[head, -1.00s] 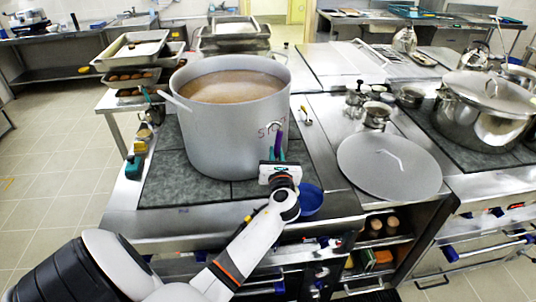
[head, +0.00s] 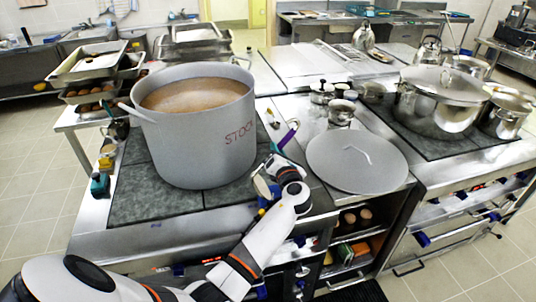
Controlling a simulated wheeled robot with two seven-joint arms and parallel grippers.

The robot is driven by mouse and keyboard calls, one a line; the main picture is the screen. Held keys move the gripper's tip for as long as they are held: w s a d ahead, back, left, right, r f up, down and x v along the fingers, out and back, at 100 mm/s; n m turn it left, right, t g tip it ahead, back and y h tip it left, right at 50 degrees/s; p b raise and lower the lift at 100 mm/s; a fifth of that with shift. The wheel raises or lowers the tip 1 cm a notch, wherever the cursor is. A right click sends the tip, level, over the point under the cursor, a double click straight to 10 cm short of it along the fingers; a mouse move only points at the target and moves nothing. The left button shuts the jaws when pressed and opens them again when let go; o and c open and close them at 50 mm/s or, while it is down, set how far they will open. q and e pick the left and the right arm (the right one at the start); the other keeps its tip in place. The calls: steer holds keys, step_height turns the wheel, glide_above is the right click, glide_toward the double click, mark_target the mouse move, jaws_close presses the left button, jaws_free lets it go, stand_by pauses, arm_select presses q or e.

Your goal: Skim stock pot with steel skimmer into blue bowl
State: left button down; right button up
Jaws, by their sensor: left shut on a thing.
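The big grey stock pot (head: 190,135), marked STOCK, stands upright on the dark hob at left, full of brown liquid with a paler patch on top. My left gripper (head: 273,168) is low beside the pot's right side, apart from it. It is shut on the steel skimmer, whose purple handle (head: 288,138) sticks up to the right. A pale yellowish round piece shows just left of the gripper; I cannot tell if it is the skimmer's head. The blue bowl (head: 275,190) is mostly hidden behind my gripper, with only a blue sliver showing. My right gripper is out of view.
A large round grey lid (head: 357,161) lies flat right of my gripper. Small steel pots (head: 341,111) stand behind it. A lidded steel pot (head: 440,105) is on the right hob. Trays (head: 88,62) are stacked at the back left.

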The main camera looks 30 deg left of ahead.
arm_select(q)
steer(key=shift+w+d+m, duration=0.4)
steer(key=w+d+f+m+b, duration=0.1)
steer(key=w+d+f+m, duration=0.5)
steer(key=w+d+m, duration=0.1)
steer(key=shift+w+b, duration=0.3)
steer(key=shift+b, duration=0.05)
stand_by(1.1)
stand_by(1.4)
